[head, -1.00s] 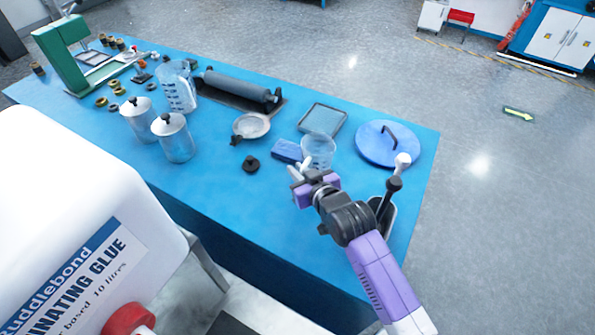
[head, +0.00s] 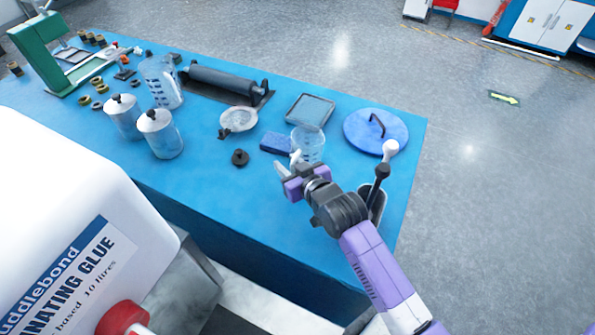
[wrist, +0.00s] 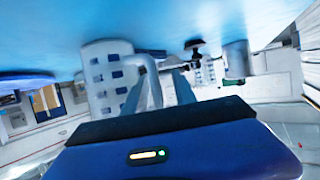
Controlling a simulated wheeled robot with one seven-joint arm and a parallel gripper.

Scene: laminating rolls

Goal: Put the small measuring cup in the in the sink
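The small measuring cup (head: 308,145) is clear and stands upright on the blue bench near its right end. In the wrist view a clear cup with blue marks (wrist: 108,78) shows just left of my fingers, under an upside-down bench surface. My gripper (head: 287,163) is close in front of the cup, to its lower left. Whether a finger touches the cup is unclear. No sink can be clearly made out.
A blue sponge-like block (head: 276,142), a black knob (head: 240,158) and a blue round lid (head: 374,131) surround the cup. A grey tray (head: 310,111) lies behind it. A larger measuring jug (head: 162,82) and metal canisters (head: 160,134) stand left. A glue container (head: 75,215) fills the lower left.

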